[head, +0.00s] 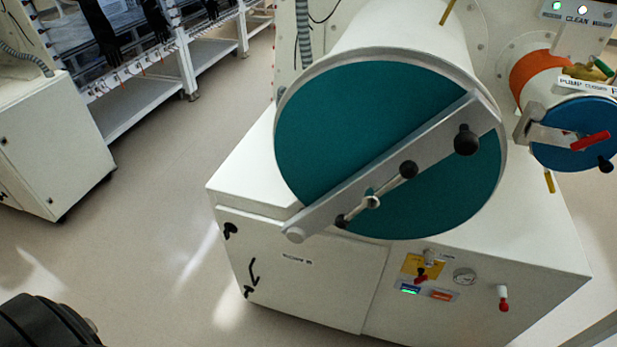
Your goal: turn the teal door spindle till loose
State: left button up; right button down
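The large round teal door (340,120) closes the end of a wide white cylinder. A silver bar (330,208) crosses its face on a slant, from lower left to upper right. The spindle (373,201) sits near the middle of the bar. Its thin cross handle slants the same way, with a black knob at each end. A bigger black knob (466,140) stands on the bar's upper right part. Neither gripper shows, and nothing touches the spindle. A dark part of my own body shows at the bottom left corner.
A smaller blue door (577,134) with a red handle is at right. A white cabinet (300,262) stands below the teal door, with a gauge (464,276) and red-tipped valves. Another white cabinet (45,150) is at left. The floor (160,230) between is clear.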

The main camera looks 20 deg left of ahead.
aim_at(409, 168)
jog(key=u, duration=0.2)
jog(key=i+l+u, duration=0.25)
jog(key=i+u, duration=0.15)
jog(key=i+l+u, duration=0.35)
